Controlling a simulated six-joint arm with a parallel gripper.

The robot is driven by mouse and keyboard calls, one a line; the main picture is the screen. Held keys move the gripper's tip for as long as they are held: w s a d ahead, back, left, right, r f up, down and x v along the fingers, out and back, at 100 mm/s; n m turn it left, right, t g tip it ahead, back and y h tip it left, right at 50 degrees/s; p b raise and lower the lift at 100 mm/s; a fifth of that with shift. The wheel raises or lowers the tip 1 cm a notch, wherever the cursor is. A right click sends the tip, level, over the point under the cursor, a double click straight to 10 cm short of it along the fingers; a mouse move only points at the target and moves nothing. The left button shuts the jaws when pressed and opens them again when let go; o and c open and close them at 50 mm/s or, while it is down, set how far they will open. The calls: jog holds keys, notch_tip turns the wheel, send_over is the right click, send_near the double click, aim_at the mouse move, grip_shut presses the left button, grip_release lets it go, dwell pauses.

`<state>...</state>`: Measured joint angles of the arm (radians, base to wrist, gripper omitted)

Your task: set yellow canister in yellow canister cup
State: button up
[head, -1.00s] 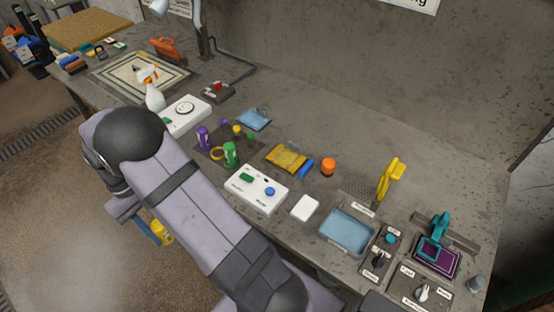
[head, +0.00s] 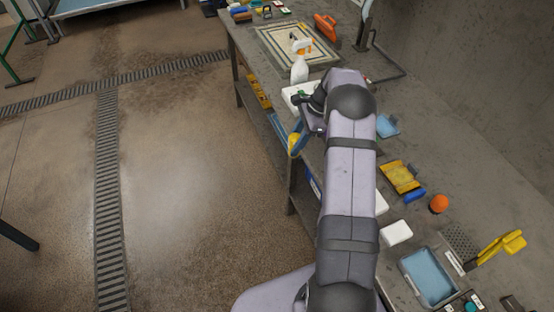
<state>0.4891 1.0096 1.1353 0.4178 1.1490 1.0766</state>
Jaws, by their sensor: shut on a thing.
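The yellow canister (head: 292,144) is held in my gripper (head: 297,134), between its blue fingers, at the front edge of the workbench, left of my arm. Only part of the canister shows, and its exact tilt is too small to tell. The yellow canister cup is not visible; my arm covers that middle part of the bench.
A white spray bottle (head: 299,70) and a rug sample (head: 298,46) are on the far bench. A yellow tray (head: 402,177), an orange round object (head: 439,204) and a blue-filled tray (head: 429,277) lie right of my arm. Open floor is left.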

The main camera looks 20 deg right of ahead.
jog(key=w+d+m+t+h, duration=0.1)
jog(key=d+m+h, duration=0.1)
jog(key=d+m, duration=0.6)
jog(key=w+d+r+m+t+h, duration=0.1)
jog(key=w+d+m+t+h, duration=0.1)
jog(key=d+m, duration=0.5)
jog(key=d, duration=0.4)
jog(key=shift+d+m+t+p, duration=0.25)
jog(key=shift+m+t+p, duration=0.05)
jog(key=shift+m+p, duration=0.1)
jog(key=shift+f+b, duration=2.1)
jog(key=shift+f, duration=0.6)
jog(key=shift+f+b, duration=0.3)
jog(key=shift+f, duration=0.25)
jog(key=o, duration=1.1)
jog(key=shift+r, duration=0.1)
